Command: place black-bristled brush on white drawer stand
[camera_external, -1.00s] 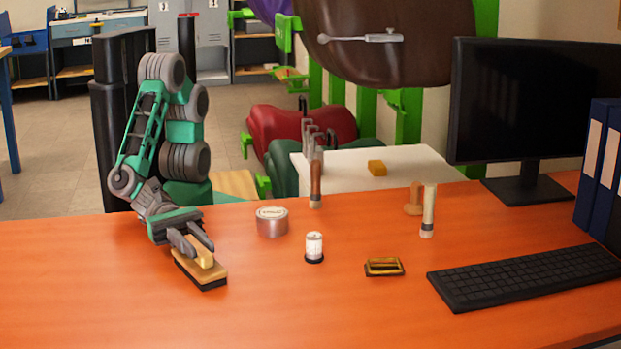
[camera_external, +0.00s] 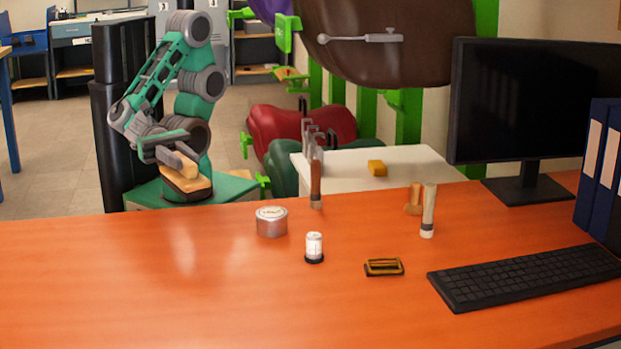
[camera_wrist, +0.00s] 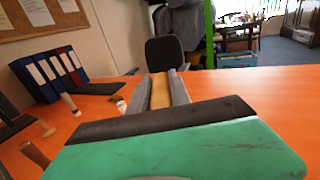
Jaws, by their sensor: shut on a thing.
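The black-bristled brush (camera_external: 187,187) has a wooden back with a raised grip and dark bristles underneath. My gripper (camera_external: 178,159) is shut on its grip and holds it up near the far left edge of the table. In the wrist view the tan grip of the brush (camera_wrist: 160,93) shows between my two grey fingers (camera_wrist: 162,92); its bristles are hidden there. The white drawer stand (camera_external: 345,170) is behind the table, right of my gripper. A yellow block (camera_external: 377,168) and several upright grey metal tools (camera_external: 311,140) are on its top.
On the orange table (camera_external: 140,290) stand a round tin (camera_external: 272,221), a white spool (camera_external: 314,247), a wooden-handled tool (camera_external: 316,185), a pale-handled tool (camera_external: 428,212) and a small brown-framed item (camera_external: 384,267). A monitor (camera_external: 535,105) and keyboard (camera_external: 530,275) are right. The table's left is clear.

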